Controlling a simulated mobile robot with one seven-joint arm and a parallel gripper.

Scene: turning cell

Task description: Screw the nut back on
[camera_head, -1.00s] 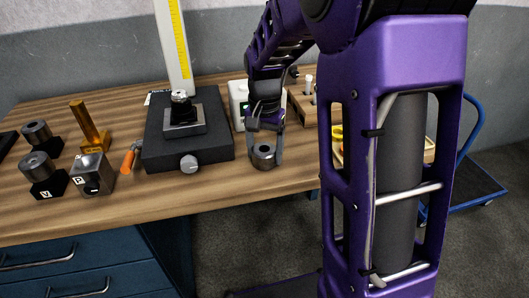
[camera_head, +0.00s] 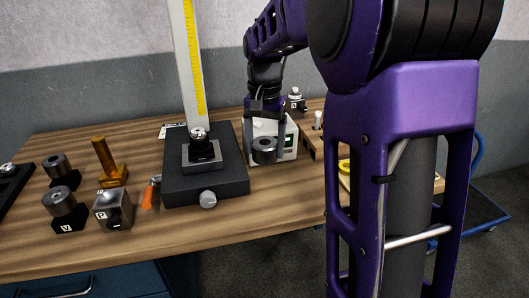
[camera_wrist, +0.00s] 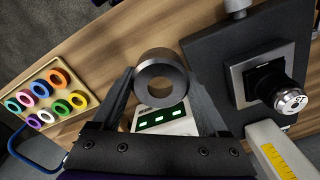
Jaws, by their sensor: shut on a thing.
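My gripper (camera_head: 265,132) is shut on a grey steel ring (camera_head: 264,157) with a round hole, and holds it up in front of a white box. In the wrist view the ring (camera_wrist: 160,57) sits between the two fingers, hole facing the camera. I cannot tell whether this ring is the nut. A black fixture (camera_head: 204,152) with a silver-topped post stands on a dark base (camera_head: 235,185), left of my gripper. In the wrist view the post's silver end (camera_wrist: 291,100) shows at right, apart from the ring. I see no separate nut there.
A tall yellow scale (camera_head: 197,60) rises behind the fixture. The white box (camera_wrist: 165,118) has lit green displays. Two steel rings (camera_head: 58,198) on black blocks, a steel block (camera_head: 113,209), a brass piece (camera_head: 105,160) and an orange-handled tool (camera_head: 149,195) stand at left. A tray (camera_wrist: 32,83) holds coloured rings.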

